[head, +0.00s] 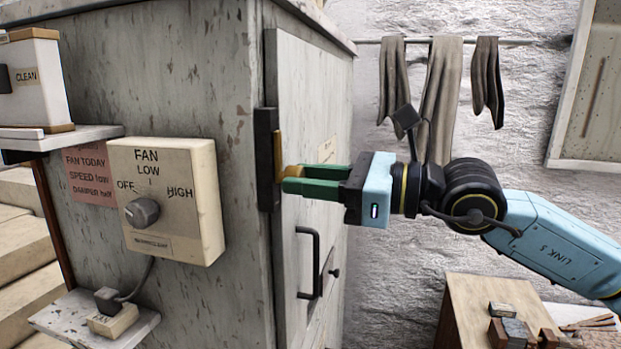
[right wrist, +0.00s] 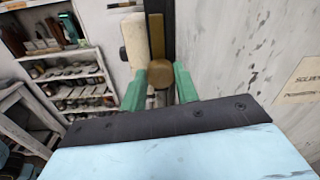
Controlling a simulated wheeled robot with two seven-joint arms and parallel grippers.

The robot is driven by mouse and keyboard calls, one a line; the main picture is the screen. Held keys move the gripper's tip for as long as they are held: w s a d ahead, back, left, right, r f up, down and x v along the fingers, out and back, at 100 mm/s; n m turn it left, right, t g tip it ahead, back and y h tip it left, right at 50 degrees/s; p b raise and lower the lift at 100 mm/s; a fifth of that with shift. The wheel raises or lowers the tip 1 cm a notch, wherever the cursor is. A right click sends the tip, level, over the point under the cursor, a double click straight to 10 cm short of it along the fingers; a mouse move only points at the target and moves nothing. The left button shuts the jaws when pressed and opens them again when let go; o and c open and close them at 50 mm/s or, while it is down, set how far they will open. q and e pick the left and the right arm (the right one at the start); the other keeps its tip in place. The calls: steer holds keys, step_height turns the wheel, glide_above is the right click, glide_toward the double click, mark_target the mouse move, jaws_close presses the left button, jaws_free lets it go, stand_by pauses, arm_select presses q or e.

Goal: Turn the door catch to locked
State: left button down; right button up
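The door catch is a brass-coloured piece on a dark upright plate (head: 266,160) at the edge of the grey cabinet's door. Its brass upright part (head: 277,150) shows in the plate, and its rounded brass knob (right wrist: 162,76) shows in the right wrist view. My right gripper (head: 300,178) reaches in from the right. Its green fingers (right wrist: 160,84) stand on either side of the knob and appear to press against it. The fingers hide part of the knob. Any locked marking on the plate cannot be read. My left gripper is not in view.
A cream fan switch box (head: 170,200) with a grey dial is on the cabinet side, left of the catch. A black door handle (head: 309,263) is below the gripper. Cloths (head: 440,90) hang on a rail behind. A wooden table (head: 490,290) stands at lower right.

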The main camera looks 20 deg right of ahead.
steer(key=shift+c, duration=0.5)
steer(key=m+g, duration=0.1)
steer(key=m, duration=1.6)
steer(key=shift+w+r, duration=0.1)
steer(key=shift+m, duration=0.3)
